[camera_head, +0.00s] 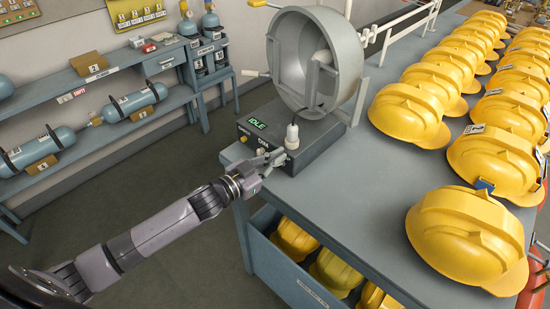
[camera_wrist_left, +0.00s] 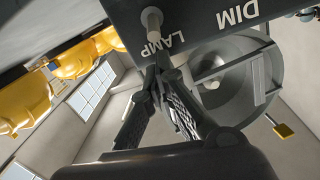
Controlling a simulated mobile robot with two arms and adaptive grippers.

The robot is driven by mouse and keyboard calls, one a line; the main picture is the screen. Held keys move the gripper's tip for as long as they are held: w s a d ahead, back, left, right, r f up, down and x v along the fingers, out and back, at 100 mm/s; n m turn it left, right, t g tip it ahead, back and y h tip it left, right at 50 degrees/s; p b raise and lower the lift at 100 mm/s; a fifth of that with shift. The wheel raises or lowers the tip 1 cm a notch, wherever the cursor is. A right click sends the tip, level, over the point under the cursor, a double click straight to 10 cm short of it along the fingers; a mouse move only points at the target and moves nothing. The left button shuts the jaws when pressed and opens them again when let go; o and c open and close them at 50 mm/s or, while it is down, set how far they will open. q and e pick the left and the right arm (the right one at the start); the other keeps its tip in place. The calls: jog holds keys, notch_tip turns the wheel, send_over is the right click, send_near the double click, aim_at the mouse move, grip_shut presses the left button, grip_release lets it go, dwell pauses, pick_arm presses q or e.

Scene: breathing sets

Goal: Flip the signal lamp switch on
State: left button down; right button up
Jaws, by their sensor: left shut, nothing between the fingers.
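The dark grey control box (camera_head: 318,142) with a lit green IDLE display (camera_head: 257,123) stands at the near left corner of the workbench, under a large round grey drum (camera_head: 296,60). In the left wrist view, a pale switch stub (camera_wrist_left: 152,20) sits by the LAMP lettering on the dark panel. My left gripper (camera_head: 270,158) is at the front face of the box, shut and empty. Its fingertips show in the left wrist view (camera_wrist_left: 158,72), close to the end of the stub; I cannot tell whether they touch. My right gripper is not in view.
Rows of yellow helmets (camera_head: 470,235) cover the right side of the workbench (camera_head: 345,190). More helmets lie in a bin below. A blue shelf with gas cylinders (camera_head: 138,98) stands at the left wall. Open floor lies between.

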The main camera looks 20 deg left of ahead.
pick_arm(q)
jog(key=shift+s+a+f, duration=0.15)
jog(key=shift+f, duration=0.25)
